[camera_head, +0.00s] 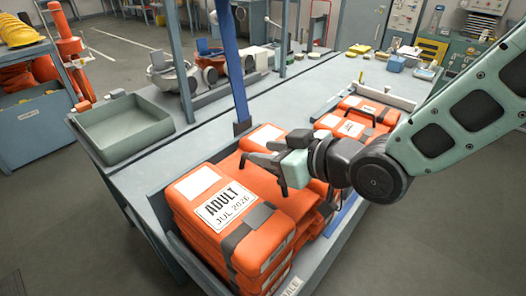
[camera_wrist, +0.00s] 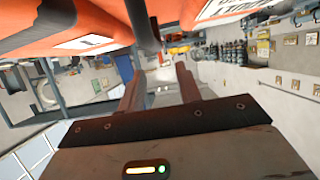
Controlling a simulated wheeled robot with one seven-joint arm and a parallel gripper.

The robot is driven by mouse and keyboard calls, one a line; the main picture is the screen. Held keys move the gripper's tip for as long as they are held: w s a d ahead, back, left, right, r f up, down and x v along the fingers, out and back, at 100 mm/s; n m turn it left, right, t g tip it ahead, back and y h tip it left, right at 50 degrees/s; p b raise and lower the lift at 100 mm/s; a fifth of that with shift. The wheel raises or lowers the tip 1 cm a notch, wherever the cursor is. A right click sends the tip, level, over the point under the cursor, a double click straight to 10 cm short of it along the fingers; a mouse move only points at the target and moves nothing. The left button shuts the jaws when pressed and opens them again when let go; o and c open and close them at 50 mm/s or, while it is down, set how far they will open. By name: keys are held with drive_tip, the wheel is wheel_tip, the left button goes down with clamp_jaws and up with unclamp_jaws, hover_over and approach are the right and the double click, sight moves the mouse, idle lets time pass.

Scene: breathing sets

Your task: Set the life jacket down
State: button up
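An orange life jacket (camera_head: 188,190) with a white label reading ADULT JUL 2026 lies flat on top of a stack at the near left of the bench. My gripper (camera_head: 262,161) is at this handle, above the jacket's far edge. In the wrist view, the fingers (camera_wrist: 158,85) stand apart with a gap between them. The black handle (camera_wrist: 143,25) comes down by the fingertips and does not fill the gap. The orange jacket underside or side (camera_wrist: 60,25) fills the top. Contact is hard to tell.
More orange jackets (camera_head: 345,126) lie in another tray at the right, behind my arm. A blue post (camera_head: 232,65) rises close behind the stack. An empty grey-green tray (camera_head: 122,128) sits at the left. Bare bench lies between tray and stack.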

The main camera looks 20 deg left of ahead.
drive_tip(key=v, duration=1)
drive_tip(key=shift+f, duration=0.15)
drive_tip(key=s+d+f+m+h, duration=0.25)
drive_tip(key=d+f+h, duration=0.25)
drive_tip(key=d+h, duration=0.3)
drive_tip(key=s+d+m+g+h, duration=0.3)
drive_tip(key=s+d+g, duration=0.2)
drive_tip(key=s+d, duration=0.5)
drive_tip(key=shift+s+h, duration=0.25)
drive_tip(key=shift+h, duration=0.15)
drive_tip(key=shift+a, duration=0.15)
